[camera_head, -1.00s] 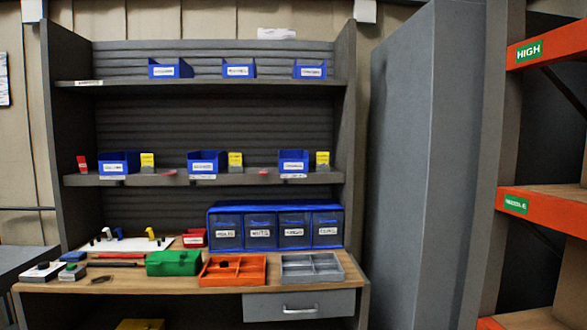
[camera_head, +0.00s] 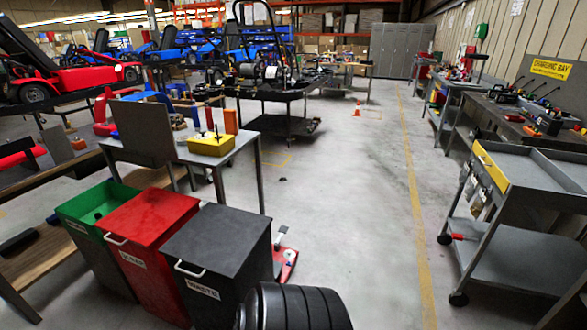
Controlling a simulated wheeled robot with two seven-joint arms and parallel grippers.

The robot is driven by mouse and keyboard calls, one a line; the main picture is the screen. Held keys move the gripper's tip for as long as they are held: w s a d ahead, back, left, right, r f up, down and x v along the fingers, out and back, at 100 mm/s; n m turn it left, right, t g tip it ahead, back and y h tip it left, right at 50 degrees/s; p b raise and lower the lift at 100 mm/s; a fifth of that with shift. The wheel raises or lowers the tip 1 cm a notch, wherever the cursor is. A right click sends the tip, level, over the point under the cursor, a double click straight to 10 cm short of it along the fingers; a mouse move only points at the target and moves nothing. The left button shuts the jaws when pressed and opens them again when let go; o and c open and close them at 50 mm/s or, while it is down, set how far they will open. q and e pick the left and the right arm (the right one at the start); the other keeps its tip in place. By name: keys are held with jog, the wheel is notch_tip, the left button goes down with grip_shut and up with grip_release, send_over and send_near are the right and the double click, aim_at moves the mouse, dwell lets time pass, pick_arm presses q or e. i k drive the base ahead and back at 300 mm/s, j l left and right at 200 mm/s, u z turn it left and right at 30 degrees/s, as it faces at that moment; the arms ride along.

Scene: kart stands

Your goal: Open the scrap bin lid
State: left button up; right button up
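The scrap bin is a red box (camera_head: 152,270) at lower left, with a white label that seems to read SCRAP. Its flat red lid (camera_head: 150,214) looks shut, with a white handle (camera_head: 116,239) at the front edge. It stands between a green bin (camera_head: 85,240) on the left and a dark grey bin (camera_head: 222,267) labelled WASTE on the right. The grey bin's top also looks shut. Neither of my grippers shows in this view.
A dark ribbed round stack (camera_head: 292,308) stands before the grey bin. A work table (camera_head: 165,150) with a yellow tray (camera_head: 211,143) is behind the bins. A grey cart (camera_head: 520,255) stands at right. The floor (camera_head: 365,200) between is mostly clear.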

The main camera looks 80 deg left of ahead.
aim_at(144, 219)
jog(key=u, duration=4.15)
